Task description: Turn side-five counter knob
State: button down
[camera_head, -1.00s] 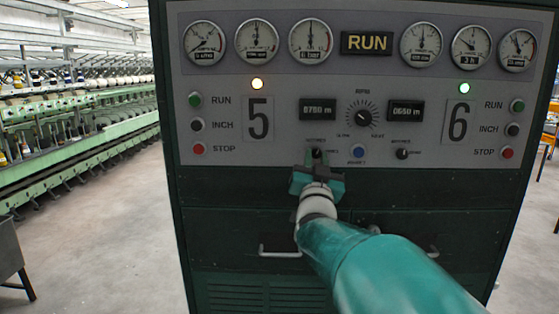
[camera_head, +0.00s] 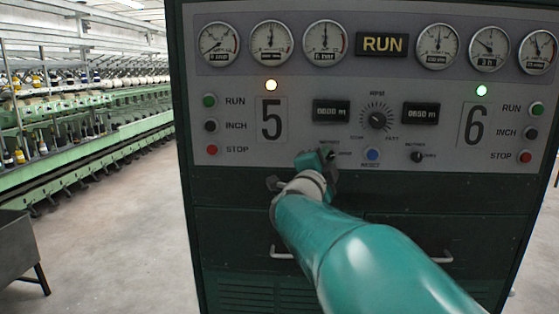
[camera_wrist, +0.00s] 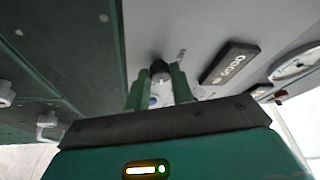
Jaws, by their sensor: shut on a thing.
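The side-five counter knob is a small dark knob (camera_wrist: 160,68) on the grey panel, seen between my gripper's two green fingers in the wrist view. In the head view it is mostly hidden by my gripper (camera_head: 326,157), below the left counter display (camera_head: 332,111). My gripper, also in the wrist view (camera_wrist: 160,84), is shut on the knob and looks rolled to a steep tilt.
The blue reset button (camera_head: 372,154) is close to the right of my gripper. A similar dark knob (camera_head: 417,156) sits farther right, below the right counter (camera_head: 420,113). The RPM dial (camera_head: 377,117) is above. Drawer handles (camera_head: 281,252) stick out below the panel.

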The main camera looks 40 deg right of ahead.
jog(key=shift+r+m+g, duration=0.2)
jog(key=shift+m+g, duration=0.3)
jog(key=shift+m, duration=0.9)
jog(key=shift+y, duration=0.3)
jog(key=c, duration=1.2)
grip_release()
jog(key=shift+d, duration=0.1)
jog(key=shift+f, duration=0.1)
jog(key=v, duration=1.4)
